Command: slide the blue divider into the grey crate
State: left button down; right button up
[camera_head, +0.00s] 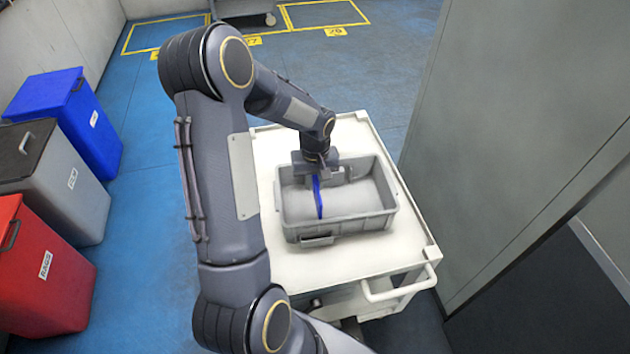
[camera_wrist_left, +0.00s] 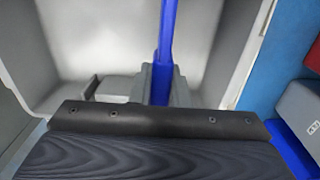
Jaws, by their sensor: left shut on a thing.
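The grey crate (camera_head: 345,228) sits on a white cart, open side up. The blue divider (camera_head: 318,200) stands on edge inside the crate's outline, left of its middle. My left gripper (camera_head: 320,174) is over the crate's far part and is shut on the divider. In the left wrist view the divider (camera_wrist_left: 167,40) runs up from between the fingers (camera_wrist_left: 158,85), with pale crate walls (camera_wrist_left: 95,40) on both sides. Whether the divider's lower edge touches the crate floor cannot be told. My right gripper is not in view.
The white cart (camera_head: 290,262) has a handle at its front right. Blue (camera_head: 85,115), grey (camera_head: 60,185) and red (camera_head: 40,275) bins stand at the left. A large grey panel (camera_head: 510,140) rises close to the cart's right side.

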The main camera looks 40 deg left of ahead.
pick_arm(q)
jog(key=shift+f, duration=0.1)
jog(key=shift+f+b, duration=2.75)
jog(key=shift+f, duration=0.45)
jog(key=c, duration=1.3)
grip_release()
notch_tip(320, 180, up, 11)
jog(key=p, duration=0.8)
jog(key=shift+r, duration=0.15)
